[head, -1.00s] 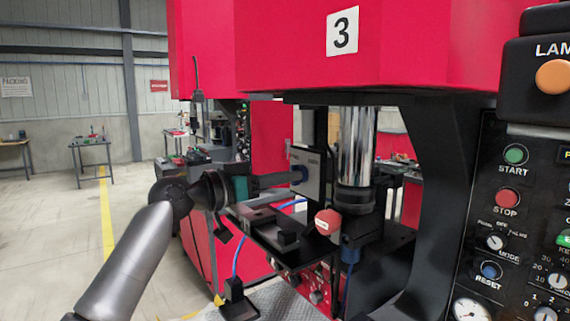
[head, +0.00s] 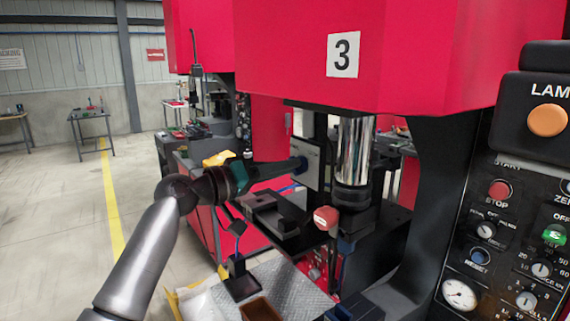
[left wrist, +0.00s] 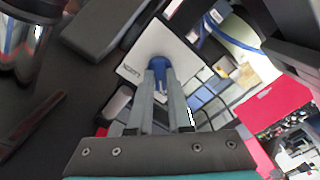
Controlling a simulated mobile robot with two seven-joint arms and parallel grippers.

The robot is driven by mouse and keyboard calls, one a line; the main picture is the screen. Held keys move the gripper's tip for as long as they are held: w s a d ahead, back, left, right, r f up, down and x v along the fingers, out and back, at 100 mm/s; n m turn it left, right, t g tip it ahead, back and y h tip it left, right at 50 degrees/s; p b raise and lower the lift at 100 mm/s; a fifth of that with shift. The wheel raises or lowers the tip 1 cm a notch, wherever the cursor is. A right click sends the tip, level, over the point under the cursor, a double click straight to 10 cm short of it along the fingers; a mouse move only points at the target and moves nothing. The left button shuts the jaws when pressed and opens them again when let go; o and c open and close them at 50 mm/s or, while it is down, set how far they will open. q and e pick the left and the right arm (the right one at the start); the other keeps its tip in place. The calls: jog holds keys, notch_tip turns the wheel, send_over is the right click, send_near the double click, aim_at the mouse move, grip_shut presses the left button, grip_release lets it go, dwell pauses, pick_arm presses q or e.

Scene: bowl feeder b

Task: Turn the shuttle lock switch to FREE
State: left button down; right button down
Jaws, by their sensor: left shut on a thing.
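The shuttle lock switch is a blue knob (left wrist: 158,68) on a pale plate (left wrist: 185,48). The plate (head: 312,163) also shows in the head view, upright on the press beside the chrome ram. My left gripper (head: 298,166) reaches it from the left. In the left wrist view, the fingers (left wrist: 160,74) are shut on the blue knob and hide part of it. I cannot tell which position the knob points to. My right gripper is not in view.
The chrome ram (head: 354,150) stands just right of the plate. A red mushroom button (head: 326,217) is below it. A control panel (head: 510,235) with buttons and dials fills the right. A brown tray (head: 260,309) lies at the front. The floor at left is open.

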pick_arm(q)
jog(key=shift+f, duration=0.1)
dwell(0.3)
jog(key=c, duration=0.8)
grip_release()
jog(key=shift+c, duration=0.2)
jog(key=b+v, duration=0.3)
jog(key=v, duration=1.2)
jog(key=shift+s+a, duration=0.1)
